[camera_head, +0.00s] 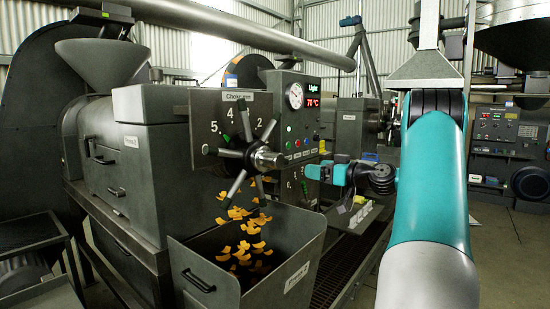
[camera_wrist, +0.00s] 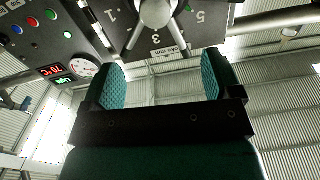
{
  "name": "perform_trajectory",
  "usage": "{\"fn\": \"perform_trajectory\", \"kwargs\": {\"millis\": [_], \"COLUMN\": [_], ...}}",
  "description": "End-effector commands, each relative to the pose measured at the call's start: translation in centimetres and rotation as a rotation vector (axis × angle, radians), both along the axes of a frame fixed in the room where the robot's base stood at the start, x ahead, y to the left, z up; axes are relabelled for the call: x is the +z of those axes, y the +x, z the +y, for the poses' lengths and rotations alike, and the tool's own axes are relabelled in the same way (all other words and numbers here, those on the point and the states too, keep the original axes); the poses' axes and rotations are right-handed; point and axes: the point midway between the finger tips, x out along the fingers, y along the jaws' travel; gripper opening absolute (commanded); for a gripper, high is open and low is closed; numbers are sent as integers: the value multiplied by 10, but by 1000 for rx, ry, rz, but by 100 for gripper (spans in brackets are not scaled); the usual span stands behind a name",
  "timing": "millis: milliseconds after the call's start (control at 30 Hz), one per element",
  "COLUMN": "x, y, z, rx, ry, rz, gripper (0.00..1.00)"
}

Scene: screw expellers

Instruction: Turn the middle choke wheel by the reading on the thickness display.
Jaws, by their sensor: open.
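The choke wheel (camera_head: 252,155) on the near press has a pale hub and dark and bright spokes. It stands before a number plate (camera_head: 205,128) marked "Choke" on which 2, 4 and 5 show. The two-line display (camera_head: 313,84) reads green "Light" over red "70 °C". My gripper (camera_head: 322,171) is to the right of the wheel, apart from it. In the wrist view my gripper (camera_wrist: 160,80) has two teal fingers spread wide with nothing between them. The wheel's hub (camera_wrist: 158,10) is at the top edge there, beyond the fingertips, and the display (camera_wrist: 52,71) appears upside down.
Orange flakes (camera_head: 245,222) fall below the wheel into a grey bin (camera_head: 255,285). A round gauge (camera_head: 295,96) and coloured buttons (camera_head: 298,143) are beside the display. Another press (camera_head: 356,122) stands behind. Open floor (camera_head: 500,245) lies at the right.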

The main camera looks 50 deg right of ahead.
Motion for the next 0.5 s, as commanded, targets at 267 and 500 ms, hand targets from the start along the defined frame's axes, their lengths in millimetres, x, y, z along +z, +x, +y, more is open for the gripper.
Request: {"fn": "perform_trajectory", "kwargs": {"millis": [267, 500], "x": [8, 9], "y": [7, 26], "z": [-7, -4], "rx": [-14, -13], "ry": [1, 1], "rz": [-13, -10], "gripper": [84, 84]}}
